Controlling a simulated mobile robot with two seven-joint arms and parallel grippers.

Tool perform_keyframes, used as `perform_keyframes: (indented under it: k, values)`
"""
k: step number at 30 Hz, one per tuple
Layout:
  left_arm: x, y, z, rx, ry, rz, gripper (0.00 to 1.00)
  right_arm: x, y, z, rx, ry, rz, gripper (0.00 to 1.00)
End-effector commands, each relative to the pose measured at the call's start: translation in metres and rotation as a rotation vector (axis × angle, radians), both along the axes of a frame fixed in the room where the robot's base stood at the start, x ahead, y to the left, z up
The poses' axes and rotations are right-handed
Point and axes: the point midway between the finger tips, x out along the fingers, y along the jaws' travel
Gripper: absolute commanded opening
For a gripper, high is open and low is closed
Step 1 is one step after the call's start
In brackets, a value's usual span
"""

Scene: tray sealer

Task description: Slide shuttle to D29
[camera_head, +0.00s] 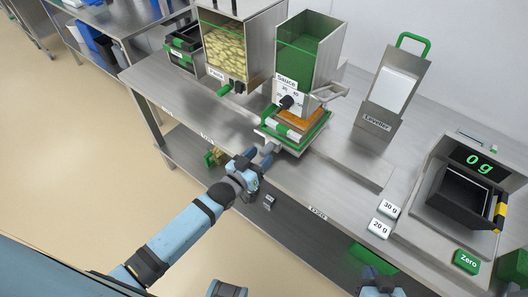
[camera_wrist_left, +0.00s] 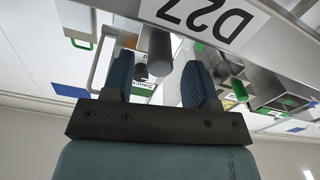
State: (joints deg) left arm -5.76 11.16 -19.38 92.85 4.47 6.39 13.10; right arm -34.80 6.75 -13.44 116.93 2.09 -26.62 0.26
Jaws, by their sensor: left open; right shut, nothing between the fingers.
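The shuttle (camera_head: 292,141), a green-edged carriage with an orange-brown top, sits under the sauce dispenser (camera_head: 306,50) at the table's front edge. My left gripper (camera_head: 258,158) is open just in front of it. In the left wrist view, a grey round handle (camera_wrist_left: 160,50) stands between and beyond the spread fingers (camera_wrist_left: 160,78), seemingly untouched. An upside-down D27 label (camera_wrist_left: 205,18) is close beyond the fingers. Another edge label (camera_head: 317,213) lies to the right, too small to read surely. My right gripper (camera_head: 378,288) is shut and empty at the bottom edge.
A pasta-like dispenser (camera_head: 238,45) stands left of the sauce one. A lower shelf (camera_head: 310,235) runs underneath.

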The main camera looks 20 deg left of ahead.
Motion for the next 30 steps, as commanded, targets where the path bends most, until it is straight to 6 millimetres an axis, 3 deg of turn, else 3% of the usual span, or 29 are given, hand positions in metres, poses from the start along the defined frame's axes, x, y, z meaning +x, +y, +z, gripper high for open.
perform_keyframes:
  k: [6,16,23,30]
  values:
    - [0.02,-0.007,0.0,0.0,0.0,0.001,0.53,0.0,-0.002,-0.001,-0.005,0.002,0.002,0.0]
    - [0.023,-0.008,0.0,0.0,0.001,0.0,0.53,0.0,-0.004,-0.002,-0.008,0.002,0.003,0.0]
    - [0.022,-0.008,-0.001,0.0,0.001,0.0,0.0,0.001,-0.003,-0.001,-0.005,0.0,0.001,0.0]
    - [0.022,-0.008,0.0,0.001,0.001,0.0,0.0,0.002,-0.001,0.0,-0.002,-0.003,0.0,0.0]
